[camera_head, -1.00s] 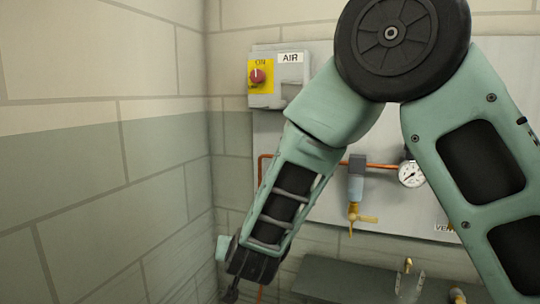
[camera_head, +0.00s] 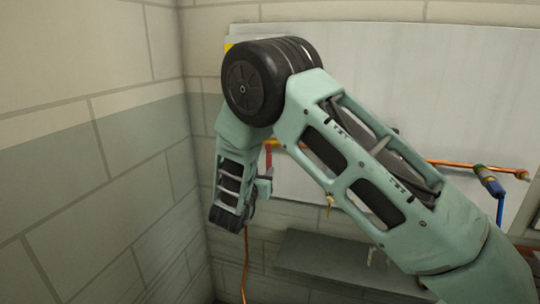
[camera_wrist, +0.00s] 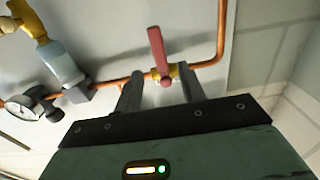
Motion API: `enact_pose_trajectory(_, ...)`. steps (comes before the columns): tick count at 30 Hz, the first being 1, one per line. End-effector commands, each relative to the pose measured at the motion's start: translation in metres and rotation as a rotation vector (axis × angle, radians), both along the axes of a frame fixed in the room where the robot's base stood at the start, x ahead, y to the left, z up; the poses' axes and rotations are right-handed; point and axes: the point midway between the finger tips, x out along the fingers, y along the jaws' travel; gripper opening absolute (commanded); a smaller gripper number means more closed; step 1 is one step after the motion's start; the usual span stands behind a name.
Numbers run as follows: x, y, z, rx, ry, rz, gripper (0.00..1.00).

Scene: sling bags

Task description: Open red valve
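The red valve handle (camera_wrist: 159,54) stands up from a brass valve body (camera_wrist: 166,77) on a copper pipe in the wrist view. In the head view a small red piece that looks like this handle (camera_head: 269,153) shows just right of my forearm. My gripper (camera_wrist: 162,87) is open and empty in the wrist view. Its two fingertips are on either side of the valve body, below the handle; contact with the valve or pipe cannot be told. In the head view my gripper is mostly hidden behind my arm.
The copper pipe (camera_wrist: 208,63) bends upward right of the valve. A pressure gauge (camera_wrist: 22,108) and a grey-blue fitting (camera_wrist: 65,68) are to the left. A blue valve (camera_head: 490,182) is on the right of the panel (camera_head: 460,90). A dark ledge (camera_head: 310,255) is below. The left wall is close.

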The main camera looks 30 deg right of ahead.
Motion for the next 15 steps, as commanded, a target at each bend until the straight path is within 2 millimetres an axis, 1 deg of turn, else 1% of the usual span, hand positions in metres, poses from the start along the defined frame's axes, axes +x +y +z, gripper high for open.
enact_pose_trajectory(1,0.007,-0.010,0.003,-0.002,0.001,-0.004,0.40)
enact_pose_trajectory(6,0.032,-0.034,0.003,-0.001,-0.001,-0.003,0.40)
enact_pose_trajectory(10,0.048,-0.050,0.003,-0.001,-0.001,-0.002,0.40)
enact_pose_trajectory(15,0.062,-0.063,0.002,0.000,-0.001,-0.001,0.40)
